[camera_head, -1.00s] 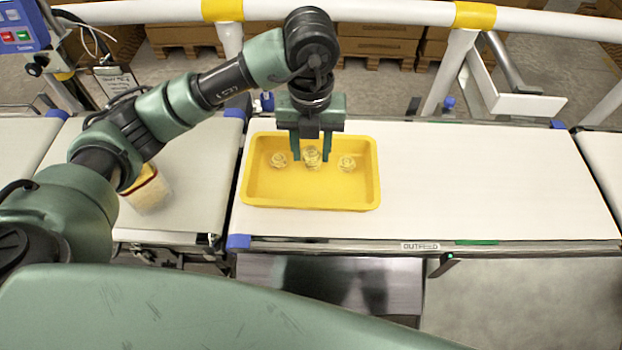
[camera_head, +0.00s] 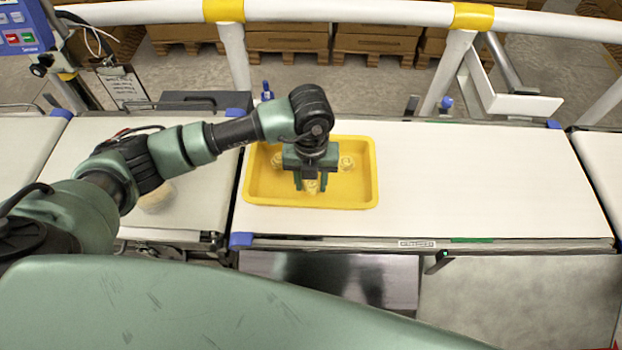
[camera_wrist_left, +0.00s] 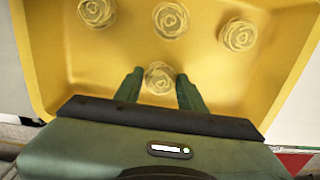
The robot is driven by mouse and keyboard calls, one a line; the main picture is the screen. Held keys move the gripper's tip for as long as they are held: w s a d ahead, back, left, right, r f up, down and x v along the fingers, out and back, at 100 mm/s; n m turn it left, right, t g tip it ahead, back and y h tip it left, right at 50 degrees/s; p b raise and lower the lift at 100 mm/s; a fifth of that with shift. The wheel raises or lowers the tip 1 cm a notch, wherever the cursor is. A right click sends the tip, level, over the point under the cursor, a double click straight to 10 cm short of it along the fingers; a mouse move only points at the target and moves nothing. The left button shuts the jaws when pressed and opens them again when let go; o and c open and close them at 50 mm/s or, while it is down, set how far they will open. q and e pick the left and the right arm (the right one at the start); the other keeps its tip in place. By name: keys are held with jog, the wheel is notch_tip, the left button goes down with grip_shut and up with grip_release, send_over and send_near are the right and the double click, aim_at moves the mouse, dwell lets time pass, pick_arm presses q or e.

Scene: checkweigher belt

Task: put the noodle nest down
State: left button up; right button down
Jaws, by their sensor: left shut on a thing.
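The yellow tray (camera_head: 369,190) lies on the white belt. My left gripper (camera_head: 311,186) points down into its near half. It is shut on a pale yellow noodle nest (camera_head: 310,187), which shows between the fingers in the left wrist view (camera_wrist_left: 159,78). I cannot tell whether this nest touches the tray floor. Three other nests lie in a row along the tray's far side: one at left (camera_wrist_left: 97,12), one in the middle (camera_wrist_left: 170,19) and one at right (camera_wrist_left: 238,34). In the head view my gripper hides the middle one. My right gripper is not in view.
The outfeed belt (camera_head: 480,185) is clear to the right of the tray. A pale object (camera_head: 156,198) on the left belt (camera_head: 195,190) is partly hidden by my arm. A white rail (camera_head: 350,12) runs behind the belts, with stacked boxes beyond.

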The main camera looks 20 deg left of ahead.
aim_at(311, 183)
pick_arm(q)
jog(key=o, duration=0.9)
jog(key=shift+f, duration=0.15)
jog(key=o, duration=0.4)
jog(key=shift+r, duration=0.2)
notch_tip(311, 183, up, 12)
jog(key=b, duration=0.3)
